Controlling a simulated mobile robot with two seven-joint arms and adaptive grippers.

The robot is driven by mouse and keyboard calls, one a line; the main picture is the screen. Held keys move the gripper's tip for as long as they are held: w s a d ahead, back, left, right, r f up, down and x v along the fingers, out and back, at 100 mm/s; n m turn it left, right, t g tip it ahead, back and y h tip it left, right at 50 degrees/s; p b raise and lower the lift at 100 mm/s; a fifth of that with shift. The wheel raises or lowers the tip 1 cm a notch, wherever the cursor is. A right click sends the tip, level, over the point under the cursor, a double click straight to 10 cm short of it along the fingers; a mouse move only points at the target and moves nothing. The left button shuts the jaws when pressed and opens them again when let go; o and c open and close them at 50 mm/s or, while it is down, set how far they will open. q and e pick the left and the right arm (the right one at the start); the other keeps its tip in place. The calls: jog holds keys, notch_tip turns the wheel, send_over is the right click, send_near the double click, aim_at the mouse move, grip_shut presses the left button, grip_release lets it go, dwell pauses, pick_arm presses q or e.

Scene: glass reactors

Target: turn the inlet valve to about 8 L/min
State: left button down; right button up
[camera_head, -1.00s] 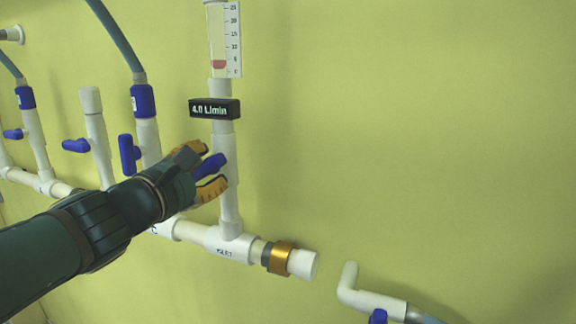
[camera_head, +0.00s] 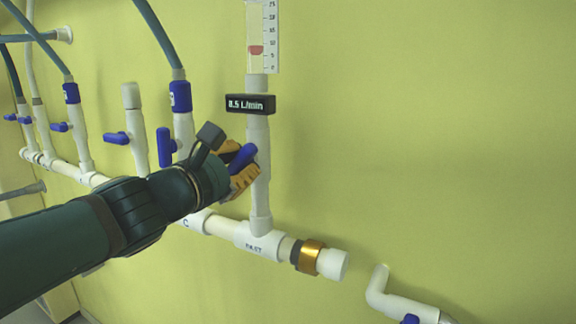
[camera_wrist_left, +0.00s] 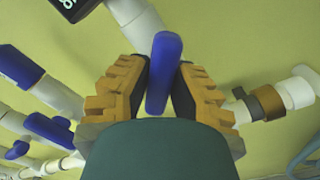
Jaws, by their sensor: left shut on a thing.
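The inlet valve's blue handle (camera_head: 243,157) sits on the white vertical inlet pipe, tilted with its upper end to the right. My left gripper (camera_head: 240,168) is shut on this handle. In the left wrist view the blue handle (camera_wrist_left: 164,72) stands between the orange finger pads of my left gripper (camera_wrist_left: 160,88). The black display (camera_head: 250,104) above the valve reads 8.5 L/min. The flowmeter tube (camera_head: 256,48) above it has a red float a little below 10 on its scale. My right gripper is not in view.
Other white branch pipes with blue valves, such as this valve (camera_head: 166,147), stand to the left on the manifold. A brass collar and white end cap (camera_head: 332,264) close the right end. A white elbow pipe (camera_head: 378,290) is at lower right. The wall at right is bare.

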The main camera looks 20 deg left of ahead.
pick_arm(q)
jog(key=c, duration=0.9)
grip_release()
jog(key=shift+o, duration=0.4)
jog(key=shift+w+a+f, duration=0.1)
jog(key=shift+w, duration=0.1)
jog(key=shift+s, duration=0.15)
jog(key=s, duration=0.7)
jog(key=shift+s+a, duration=0.2)
jog(key=shift+a, duration=0.05)
